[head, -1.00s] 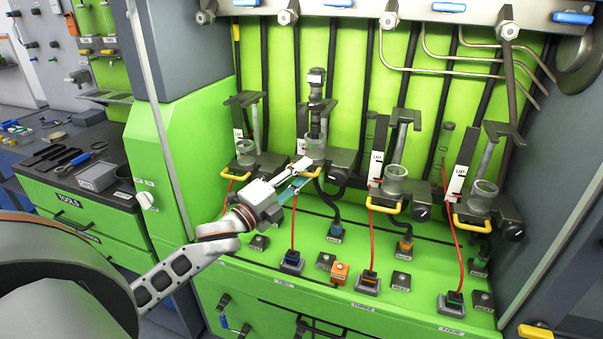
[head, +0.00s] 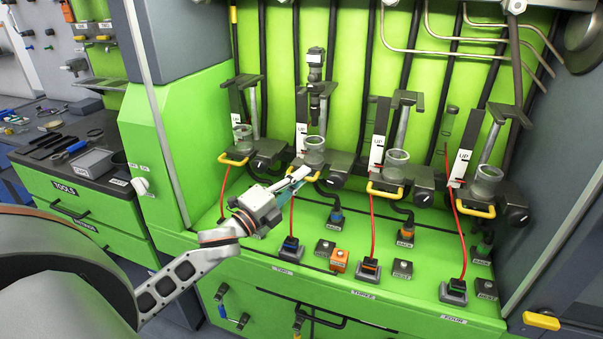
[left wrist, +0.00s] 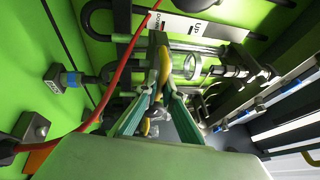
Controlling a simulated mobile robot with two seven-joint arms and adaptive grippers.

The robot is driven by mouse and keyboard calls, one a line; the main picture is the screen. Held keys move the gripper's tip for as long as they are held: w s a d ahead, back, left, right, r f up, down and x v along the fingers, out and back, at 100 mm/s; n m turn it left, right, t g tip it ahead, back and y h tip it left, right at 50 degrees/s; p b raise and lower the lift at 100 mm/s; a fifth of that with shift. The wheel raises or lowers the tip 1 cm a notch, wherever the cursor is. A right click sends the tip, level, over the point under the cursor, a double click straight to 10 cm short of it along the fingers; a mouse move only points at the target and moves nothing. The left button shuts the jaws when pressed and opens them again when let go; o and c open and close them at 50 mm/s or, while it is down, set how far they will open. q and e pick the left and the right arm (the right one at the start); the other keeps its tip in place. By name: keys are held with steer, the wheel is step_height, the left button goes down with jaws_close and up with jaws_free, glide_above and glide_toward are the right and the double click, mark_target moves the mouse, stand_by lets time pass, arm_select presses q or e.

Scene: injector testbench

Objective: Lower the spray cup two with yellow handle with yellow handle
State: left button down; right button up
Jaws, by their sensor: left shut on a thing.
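Spray cup two, a clear cup (head: 314,145) on a dark bracket, is the second from the left, below a dark injector (head: 317,85). Its rim is at or just under the injector's lower end; I cannot tell whether they overlap. It sits about in line with the neighbouring cups. My left gripper (head: 303,176) reaches up to the cup's front from below left. Its teal fingers are shut on the yellow handle, which stands out between the fingertips in the left wrist view (left wrist: 164,68). In the head view the fingers mostly hide the handle. My right gripper is not in view.
Cup one (head: 242,134) stands to the left, cups three (head: 396,160) and four (head: 487,176) to the right, each with a yellow handle. A red hose (head: 292,215) hangs close by the gripper. Buttons and connectors cover the green ledge below.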

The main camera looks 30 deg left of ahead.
arm_select(q)
steer(key=shift+f, duration=0.4)
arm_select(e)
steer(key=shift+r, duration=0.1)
arm_select(q)
steer(key=c, duration=2.2)
jaws_free()
steer(key=shift+o, duration=0.2)
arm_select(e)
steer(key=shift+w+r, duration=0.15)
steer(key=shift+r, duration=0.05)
arm_select(q)
steer(key=shift+r, duration=0.1)
steer(key=shift+s, duration=0.15)
steer(key=v, duration=1.1)
steer(key=shift+s, duration=0.4)
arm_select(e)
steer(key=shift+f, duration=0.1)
arm_select(q)
steer(key=shift+a, duration=0.1)
